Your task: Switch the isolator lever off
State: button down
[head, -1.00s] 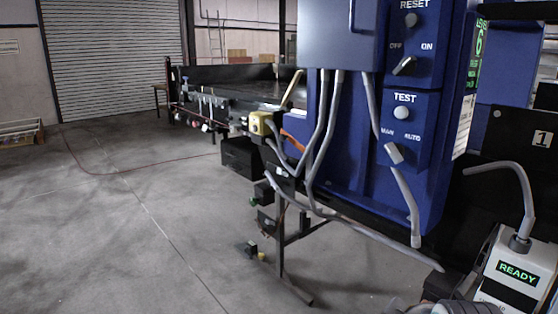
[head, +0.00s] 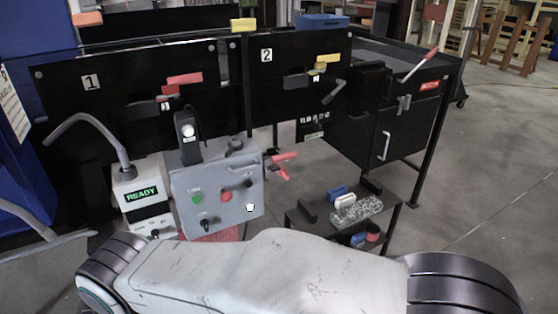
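A grey control box (head: 218,196) stands at centre left, with a green button, a red knob and black switches on its front. A red-handled lever (head: 283,157) sticks out to the right from the box's right side, and a second red piece (head: 278,173) slants down below it. Another lever with a red grip (head: 425,61) slants up and right from the black cabinet at the right. No label tells me which one is the isolator. My gripper is not in view.
A white READY device (head: 143,196) stands left of the grey box. Black panels marked 1 (head: 60,88) and 2 (head: 290,65) stand behind. The floor (head: 470,200) at the right is clear.

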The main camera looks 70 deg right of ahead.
aim_at(287, 156)
jog(key=z, duration=2.3)
